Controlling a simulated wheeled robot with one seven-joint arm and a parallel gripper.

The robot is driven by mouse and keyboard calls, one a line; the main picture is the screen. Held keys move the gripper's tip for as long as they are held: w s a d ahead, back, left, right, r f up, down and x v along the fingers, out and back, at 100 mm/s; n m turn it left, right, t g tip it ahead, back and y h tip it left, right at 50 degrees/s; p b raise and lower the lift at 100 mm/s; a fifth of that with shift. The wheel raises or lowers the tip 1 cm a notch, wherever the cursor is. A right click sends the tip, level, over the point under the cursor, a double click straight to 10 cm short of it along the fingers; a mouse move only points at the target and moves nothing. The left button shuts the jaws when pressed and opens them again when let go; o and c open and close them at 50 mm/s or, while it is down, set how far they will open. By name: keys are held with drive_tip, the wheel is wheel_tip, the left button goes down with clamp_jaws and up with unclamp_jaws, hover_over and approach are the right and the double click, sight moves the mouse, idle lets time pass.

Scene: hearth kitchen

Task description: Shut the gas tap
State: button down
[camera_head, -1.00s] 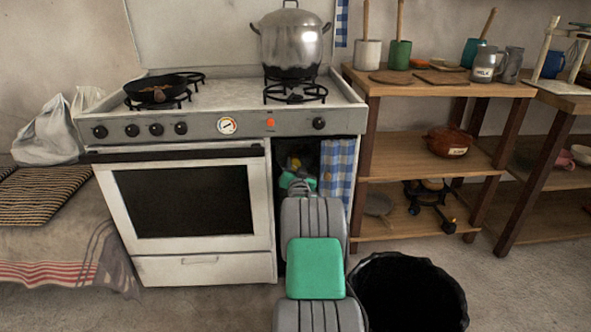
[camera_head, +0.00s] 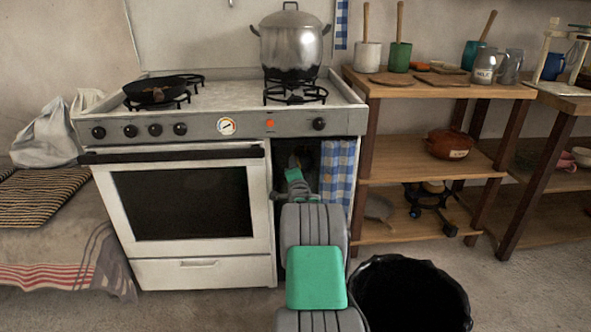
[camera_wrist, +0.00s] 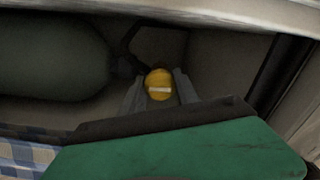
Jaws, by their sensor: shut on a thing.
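The gas tap shows in the wrist view as a round yellow knob (camera_wrist: 159,84) with a pale bar across it. My gripper (camera_wrist: 160,92) has its two grey fingers on either side of the knob and is shut on it. In the head view my green and grey arm reaches into the dark open bay at the right of the stove (camera_head: 180,185). There the tap and my fingertips are hidden in shadow. A dark green gas cylinder (camera_wrist: 50,55) lies across the left of the wrist view, beside the tap.
A blue checked curtain (camera_head: 337,172) hangs at the bay's right edge. A black bin (camera_head: 410,292) stands close right of my arm. A large pot (camera_head: 291,45) and a pan (camera_head: 155,91) sit on the stove top. Wooden shelves (camera_head: 425,155) stand to the right.

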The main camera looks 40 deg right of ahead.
drive_tip(key=shift+f+m, duration=0.1)
drive_tip(key=shift+m, duration=0.5)
drive_tip(key=c, duration=0.9)
unclamp_jaws()
drive_tip(key=shift+s+a+r, duration=0.15)
drive_tip(key=shift+s+r, duration=0.05)
drive_tip(key=shift+s, duration=0.05)
drive_tip(key=p+v, duration=0.3)
drive_tip(key=v, duration=0.4)
drive_tip(key=shift+s+f, duration=0.1)
drive_tip(key=shift+f, duration=0.05)
